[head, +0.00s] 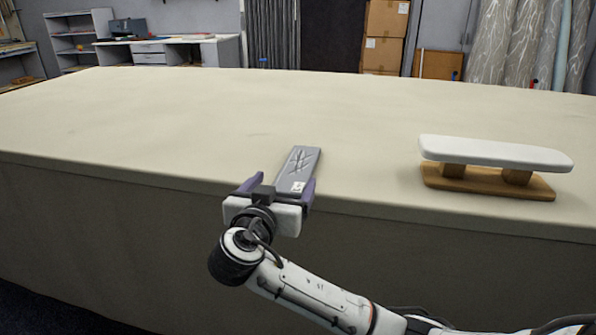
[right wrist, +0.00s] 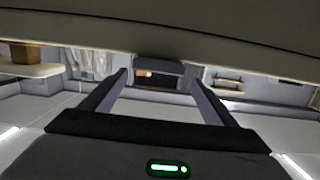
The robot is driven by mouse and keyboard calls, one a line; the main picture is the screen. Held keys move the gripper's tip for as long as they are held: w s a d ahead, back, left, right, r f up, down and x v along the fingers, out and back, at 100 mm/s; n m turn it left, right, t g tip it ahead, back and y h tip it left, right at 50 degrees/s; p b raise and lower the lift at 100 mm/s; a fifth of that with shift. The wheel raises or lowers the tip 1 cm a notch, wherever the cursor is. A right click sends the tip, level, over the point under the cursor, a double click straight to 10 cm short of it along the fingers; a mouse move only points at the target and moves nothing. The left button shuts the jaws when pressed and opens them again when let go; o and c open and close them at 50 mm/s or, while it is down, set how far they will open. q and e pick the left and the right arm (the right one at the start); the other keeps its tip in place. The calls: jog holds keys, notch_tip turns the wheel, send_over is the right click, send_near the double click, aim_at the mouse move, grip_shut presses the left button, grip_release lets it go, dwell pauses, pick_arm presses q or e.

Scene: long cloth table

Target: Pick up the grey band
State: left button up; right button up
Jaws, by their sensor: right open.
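The grey band (head: 300,168) is a flat, long grey piece with dark branching marks and a small white label at its near end. It lies at the near edge of the table, pointing away. What looks like its near end (right wrist: 158,66) shows between the fingertips in the right wrist view. My right gripper (head: 281,188) is open at the table's front edge, its purple fingers on either side of the band's near end. The right finger is close to the band's side; whether they touch is unclear. My left gripper is not in view.
A white padded board on a wooden base (head: 495,155) stands to the right on the long cream cloth table (head: 180,115). The tabletop left of and beyond the band is clear. The table's front edge runs just beneath the gripper.

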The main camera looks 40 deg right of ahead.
aim_at(298, 166)
jog(key=x, duration=0.9)
jog(key=shift+d+f, duration=0.15)
jog(key=shift+d, duration=0.2)
jog(key=c, duration=1.1)
jog(key=shift+c, duration=0.2)
